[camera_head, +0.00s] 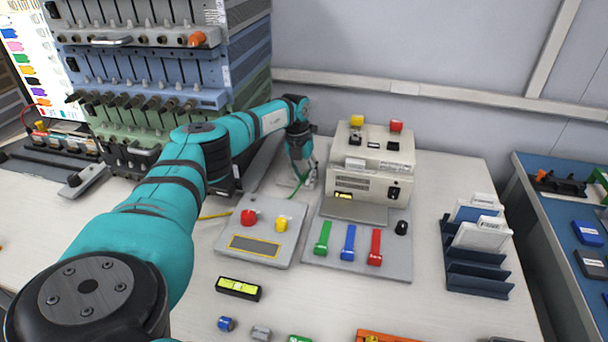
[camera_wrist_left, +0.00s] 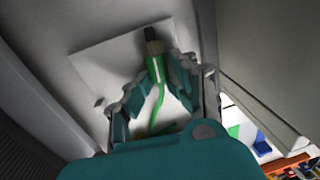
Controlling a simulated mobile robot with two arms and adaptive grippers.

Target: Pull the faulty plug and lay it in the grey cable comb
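My left gripper (camera_head: 303,180) reaches down behind the control panel, left of the beige machine. A bit of green cable (camera_head: 299,186) shows below the gripper in the head view. I cannot pick out the grey cable comb for certain. My right gripper is not in view.
A beige machine (camera_head: 370,168) stands right of the gripper. A control panel (camera_head: 262,228) with red and yellow buttons lies in front. A tall equipment rack (camera_head: 245,50) stands at the back left. A card holder (camera_head: 477,280) is at the right.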

